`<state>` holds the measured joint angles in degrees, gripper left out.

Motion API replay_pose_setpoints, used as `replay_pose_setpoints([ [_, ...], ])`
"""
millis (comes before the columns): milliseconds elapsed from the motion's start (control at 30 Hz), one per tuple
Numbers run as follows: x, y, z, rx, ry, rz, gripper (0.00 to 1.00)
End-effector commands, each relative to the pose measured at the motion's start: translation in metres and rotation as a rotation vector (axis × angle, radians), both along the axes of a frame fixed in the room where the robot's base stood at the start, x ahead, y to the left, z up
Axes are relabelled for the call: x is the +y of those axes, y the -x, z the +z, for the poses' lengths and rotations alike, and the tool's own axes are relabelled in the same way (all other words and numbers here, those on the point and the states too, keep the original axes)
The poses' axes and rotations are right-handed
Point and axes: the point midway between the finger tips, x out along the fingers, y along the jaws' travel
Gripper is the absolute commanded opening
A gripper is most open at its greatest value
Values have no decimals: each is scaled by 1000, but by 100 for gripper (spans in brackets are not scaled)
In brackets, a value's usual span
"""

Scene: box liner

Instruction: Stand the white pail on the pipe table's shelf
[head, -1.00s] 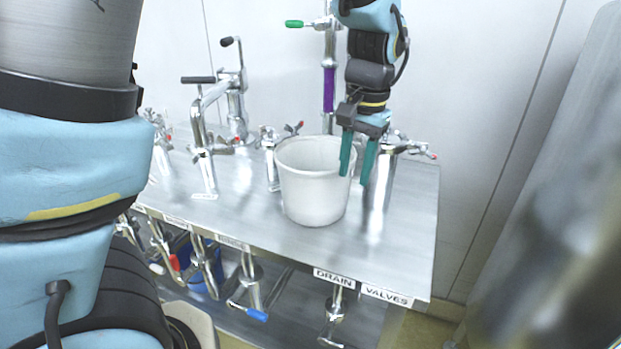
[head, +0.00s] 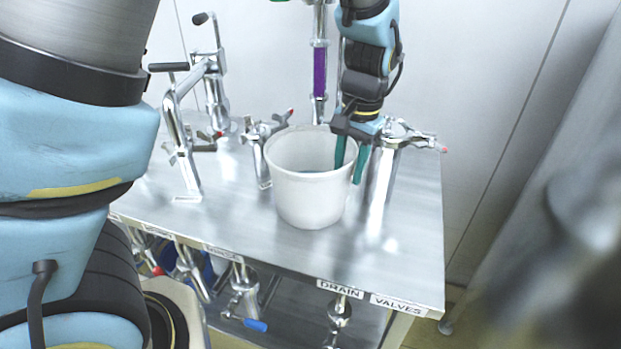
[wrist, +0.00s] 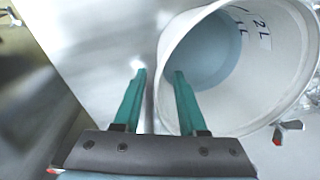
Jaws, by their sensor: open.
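The white pail (head: 308,200) stands upright on the metal top of the pipe table (head: 250,240), near its right end. In the wrist view the pail (wrist: 245,105) shows its open mouth, volume marks and a bluish bottom. My gripper (head: 351,170) points down at the pail's right rim. Its green fingers are open, one inside the mouth and one outside, with the pail's wall between them in the wrist view (wrist: 158,75). I cannot tell whether either finger touches the wall. The lower shelf (head: 285,325) shows only in part under the table top.
Metal valve fittings stand close around the pail: one right behind my gripper (head: 385,180), one to its left (head: 262,150), and a taller one farther left (head: 185,130). Pipes and valves (head: 245,290) hang below the front edge, before the shelf. A wall is behind.

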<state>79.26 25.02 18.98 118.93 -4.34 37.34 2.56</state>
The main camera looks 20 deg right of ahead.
Motion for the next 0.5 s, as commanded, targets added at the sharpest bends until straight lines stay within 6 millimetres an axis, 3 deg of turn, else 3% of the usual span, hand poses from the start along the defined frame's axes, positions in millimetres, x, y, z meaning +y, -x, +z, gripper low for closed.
replay_pose_setpoints([
  [300, 6, -3, -39, 1, -5, 1, 41],
  [500, 6, -4, -50, 1, -2, 1, 41],
])
